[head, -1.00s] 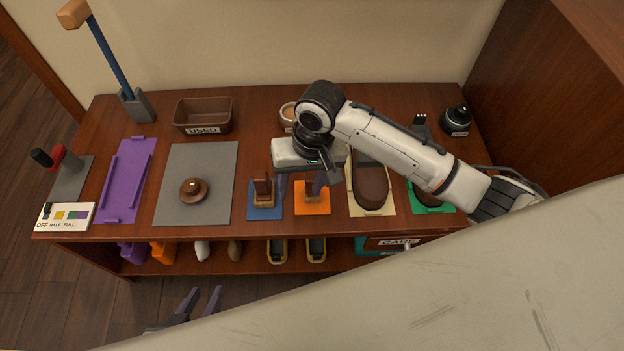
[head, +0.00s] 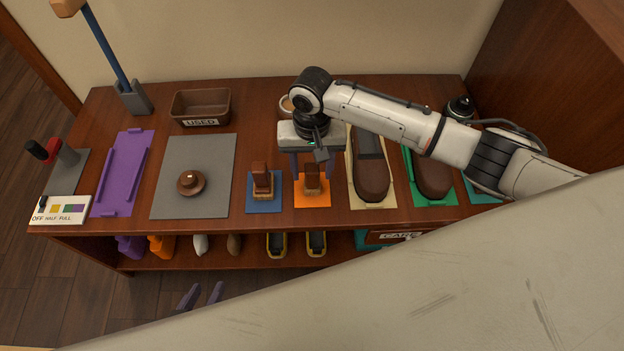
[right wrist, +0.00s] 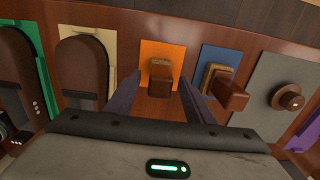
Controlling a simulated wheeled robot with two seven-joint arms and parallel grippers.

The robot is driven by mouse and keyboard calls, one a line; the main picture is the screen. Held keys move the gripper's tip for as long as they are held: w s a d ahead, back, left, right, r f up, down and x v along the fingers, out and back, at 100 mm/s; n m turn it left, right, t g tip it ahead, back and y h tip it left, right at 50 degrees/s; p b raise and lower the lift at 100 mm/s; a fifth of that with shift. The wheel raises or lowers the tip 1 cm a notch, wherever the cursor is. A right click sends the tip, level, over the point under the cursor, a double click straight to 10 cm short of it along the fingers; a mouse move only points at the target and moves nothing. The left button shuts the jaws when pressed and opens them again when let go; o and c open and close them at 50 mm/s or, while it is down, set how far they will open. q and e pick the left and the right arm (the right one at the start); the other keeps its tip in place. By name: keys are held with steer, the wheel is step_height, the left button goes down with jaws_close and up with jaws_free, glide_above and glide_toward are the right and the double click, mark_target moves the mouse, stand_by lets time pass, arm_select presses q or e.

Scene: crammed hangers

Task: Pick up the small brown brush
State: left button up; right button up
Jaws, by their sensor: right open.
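Two small brown brushes with upright handles stand side by side. One brush (head: 263,180) is on a blue mat (head: 264,206), the other (head: 312,181) on an orange mat (head: 313,201). In the right wrist view the brush on orange (right wrist: 160,77) looks a little smaller than the brush on blue (right wrist: 228,92). My right gripper (head: 310,173) is open above the orange mat. Its fingers point at that brush, one on each side in the wrist view; I cannot tell the height left between them. My left gripper (head: 201,292) is open and empty at the bottom, in front of the shelf.
Brown shoes (head: 372,180) on cream and green mats stand to the right. A grey mat with a round brown knobbed object (head: 190,183) and a purple tray (head: 122,172) lie left. A bin marked USED (head: 201,106) and a round tin sit behind.

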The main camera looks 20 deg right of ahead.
steer(key=shift+f, duration=0.85)
steer(key=c, duration=1.1)
steer(key=shift+r, duration=0.1)
step_height(320, 180, up, 9)
steer(key=shift+r+p, duration=0.2)
steer(key=shift+p, duration=0.9)
steer(key=shift+r, duration=0.25)
